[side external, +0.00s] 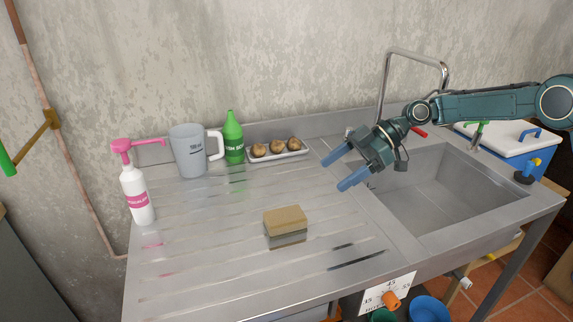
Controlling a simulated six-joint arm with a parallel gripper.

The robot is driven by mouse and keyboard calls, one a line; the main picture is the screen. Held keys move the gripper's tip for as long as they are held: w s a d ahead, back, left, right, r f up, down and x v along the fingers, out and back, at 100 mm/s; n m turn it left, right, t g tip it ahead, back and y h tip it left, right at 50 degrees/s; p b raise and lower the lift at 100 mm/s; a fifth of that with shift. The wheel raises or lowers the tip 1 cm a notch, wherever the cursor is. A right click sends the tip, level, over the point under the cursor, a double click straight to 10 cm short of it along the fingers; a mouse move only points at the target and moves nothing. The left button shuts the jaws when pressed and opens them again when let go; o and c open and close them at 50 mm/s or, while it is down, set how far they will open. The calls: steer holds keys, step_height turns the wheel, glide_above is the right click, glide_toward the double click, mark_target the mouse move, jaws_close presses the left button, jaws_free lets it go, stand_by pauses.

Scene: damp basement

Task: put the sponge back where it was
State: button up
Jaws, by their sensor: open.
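A tan block-shaped sponge (286,220) rests on the ribbed steel drainboard (200,265), near its front middle. A darker band below it may be its lower layer or a reflection; I cannot tell. My gripper (346,168) is open and empty. It is above the right part of the drainboard near the sink edge, to the right of and behind the sponge, and apart from it. The two blue fingers point left.
A pink-topped pump bottle (137,195), grey jug (189,152), green bottle (233,140) and white tray (296,154) with several round brown items line the back left. The sink (440,185) and tap (445,75) are right. The drainboard around the sponge is clear.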

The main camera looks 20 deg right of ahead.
mark_target(289, 214)
steer(key=f, duration=0.2)
steer(key=f+n+g+y, duration=0.1)
steer(key=shift+w+a+f, duration=0.2)
steer(key=shift+a+f, duration=0.1)
steer(key=shift+a, duration=0.05)
steer(key=x, duration=0.7)
steer(key=shift+a+f, duration=0.15)
steer(key=shift+a, duration=0.25)
steer(key=shift+a+f, duration=0.2)
steer(key=shift+a, duration=0.1)
steer(key=shift+a+f, duration=0.1)
steer(key=shift+x, duration=2.5)
